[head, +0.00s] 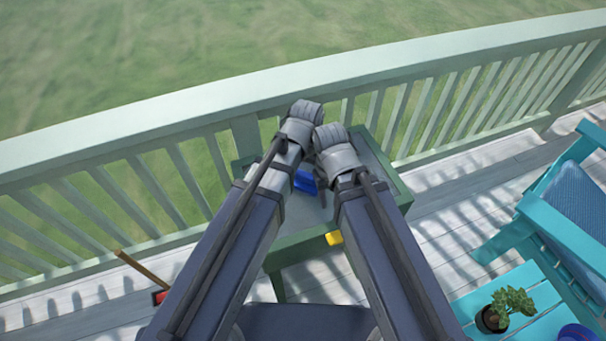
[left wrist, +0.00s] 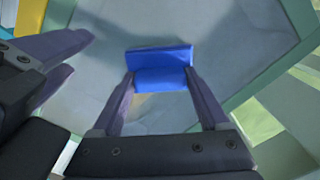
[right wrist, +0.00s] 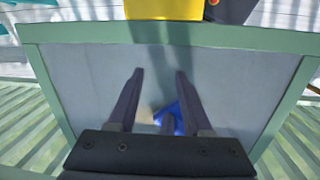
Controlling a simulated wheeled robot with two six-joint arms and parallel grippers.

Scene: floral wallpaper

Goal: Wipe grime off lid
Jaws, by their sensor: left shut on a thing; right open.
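The lid (head: 372,158) is a grey panel in a green frame, beside the railing; its grey surface (right wrist: 85,80) fills much of the right wrist view. My left gripper (left wrist: 160,76) is shut on a blue block-like thing (left wrist: 160,56), likely a sponge or cloth, at the lid's surface; exact contact is unclear. The blue thing also shows in the head view (head: 305,182), partly behind my arms. My right gripper (right wrist: 159,74) is open and empty over the lid, close to the left one. A tan patch (right wrist: 146,115) shows beside the blue thing; I cannot tell whether it is grime.
A yellow piece (head: 333,238) sits at the lid's front edge. The pale green railing (head: 215,105) runs behind. A turquoise chair (head: 575,215) and a turquoise table (head: 535,285) with a potted plant (head: 505,308) stand right. A wooden-handled tool (head: 142,270) is at left on the deck.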

